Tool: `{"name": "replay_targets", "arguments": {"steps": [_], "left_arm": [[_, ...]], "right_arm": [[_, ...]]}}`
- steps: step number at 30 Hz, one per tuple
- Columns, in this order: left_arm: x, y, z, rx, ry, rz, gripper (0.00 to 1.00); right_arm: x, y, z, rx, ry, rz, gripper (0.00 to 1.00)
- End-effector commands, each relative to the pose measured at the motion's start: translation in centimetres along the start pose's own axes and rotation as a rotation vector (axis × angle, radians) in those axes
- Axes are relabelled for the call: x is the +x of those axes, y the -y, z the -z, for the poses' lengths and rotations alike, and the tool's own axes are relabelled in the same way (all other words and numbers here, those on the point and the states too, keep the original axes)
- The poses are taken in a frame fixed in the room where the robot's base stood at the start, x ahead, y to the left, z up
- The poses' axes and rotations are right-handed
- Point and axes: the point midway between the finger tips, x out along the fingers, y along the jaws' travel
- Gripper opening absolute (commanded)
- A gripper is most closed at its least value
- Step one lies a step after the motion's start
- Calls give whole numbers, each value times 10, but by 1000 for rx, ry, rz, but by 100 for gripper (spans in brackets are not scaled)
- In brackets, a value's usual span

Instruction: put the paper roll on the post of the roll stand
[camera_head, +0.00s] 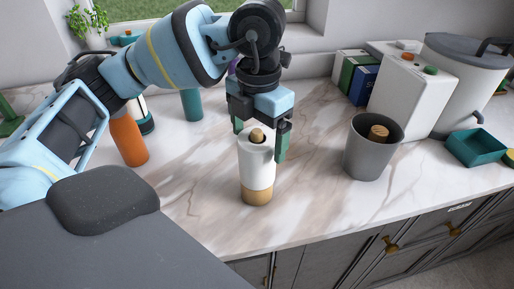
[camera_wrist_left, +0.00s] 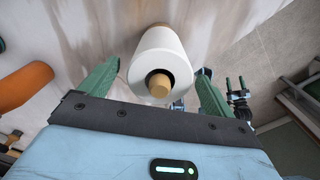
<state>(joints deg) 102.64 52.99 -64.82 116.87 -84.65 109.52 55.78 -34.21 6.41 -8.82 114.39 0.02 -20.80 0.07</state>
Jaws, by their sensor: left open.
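The white paper roll (camera_head: 256,165) stands upright on the counter, around the wooden post (camera_head: 257,135), whose rounded top sticks out of its core. The tan wooden base of the roll stand (camera_head: 257,197) shows directly below the roll. In the left wrist view the roll (camera_wrist_left: 160,52) is seen from above with the post end (camera_wrist_left: 159,85) in its hole. My left gripper (camera_head: 261,138) is open above the roll, its green fingers on either side of the roll's top. In the wrist view a gap shows beside the fingers (camera_wrist_left: 159,70).
A grey bin (camera_head: 370,158) with a wooden piece inside stands to the right. Behind it are a white box (camera_head: 412,95), books (camera_head: 357,80) and a large white pot (camera_head: 465,80). A teal tray (camera_head: 476,148) is far right. An orange bottle (camera_head: 129,140) stands left.

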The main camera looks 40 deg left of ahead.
Motion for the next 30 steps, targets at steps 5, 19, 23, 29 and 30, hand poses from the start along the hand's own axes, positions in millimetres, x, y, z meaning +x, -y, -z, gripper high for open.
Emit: {"name": "replay_targets", "arguments": {"steps": [5, 19, 23, 29, 30], "left_arm": [[-40, 1, -1, 0, 9, 1, 89], [-78, 0, 0, 1, 6, 0, 89], [-78, 0, 0, 0, 6, 1, 89], [-78, 0, 0, 0, 6, 1, 89], [-78, 0, 0, 0, 6, 1, 89]], "right_arm": [[-4, 1, -3, 1, 8, 0, 62], [-7, 0, 7, -1, -9, -2, 62], [-6, 0, 8, -1, -11, -3, 62], [-6, -1, 11, -2, -17, -3, 62], [-6, -1, 12, -2, -18, -3, 62]]}}
